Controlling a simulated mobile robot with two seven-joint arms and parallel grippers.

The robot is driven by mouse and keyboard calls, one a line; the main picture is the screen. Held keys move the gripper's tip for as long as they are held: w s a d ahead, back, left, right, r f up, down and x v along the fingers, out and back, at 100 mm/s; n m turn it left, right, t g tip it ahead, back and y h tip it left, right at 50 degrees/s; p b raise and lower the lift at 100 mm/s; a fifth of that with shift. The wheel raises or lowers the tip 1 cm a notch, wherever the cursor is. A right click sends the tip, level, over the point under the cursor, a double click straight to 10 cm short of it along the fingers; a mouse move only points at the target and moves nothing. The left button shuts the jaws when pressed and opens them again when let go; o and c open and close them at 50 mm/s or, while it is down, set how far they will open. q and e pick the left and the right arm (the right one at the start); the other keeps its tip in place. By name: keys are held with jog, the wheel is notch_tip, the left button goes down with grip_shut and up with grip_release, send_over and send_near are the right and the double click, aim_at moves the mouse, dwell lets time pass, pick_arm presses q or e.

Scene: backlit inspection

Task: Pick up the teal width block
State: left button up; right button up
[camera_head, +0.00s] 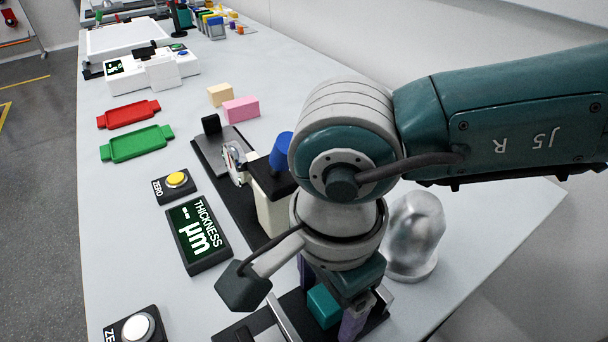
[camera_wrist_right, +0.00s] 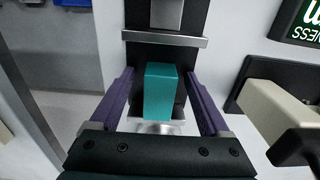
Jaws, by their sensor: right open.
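The teal width block (camera_head: 323,306) is in the head view at the bottom centre, on a black fixture with metal bars, partly covered by my right gripper (camera_head: 330,300). In the right wrist view the teal block (camera_wrist_right: 163,92) stands between the two purple fingers of my right gripper (camera_wrist_right: 160,80). The fingers are open, with a visible gap on each side of the block. The fixture's metal bar (camera_wrist_right: 165,38) runs across behind the block in that view. My left gripper is not in view.
A clear dome (camera_head: 415,235) stands right of my right wrist. A black thickness display (camera_head: 200,236), a yellow button box (camera_head: 175,183), a green tray (camera_head: 137,144) and a red tray (camera_head: 129,114) lie to the left. A pink block (camera_head: 241,109) is farther back. The table's left strip has free room.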

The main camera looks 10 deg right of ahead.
grip_shut()
dwell(0.7)
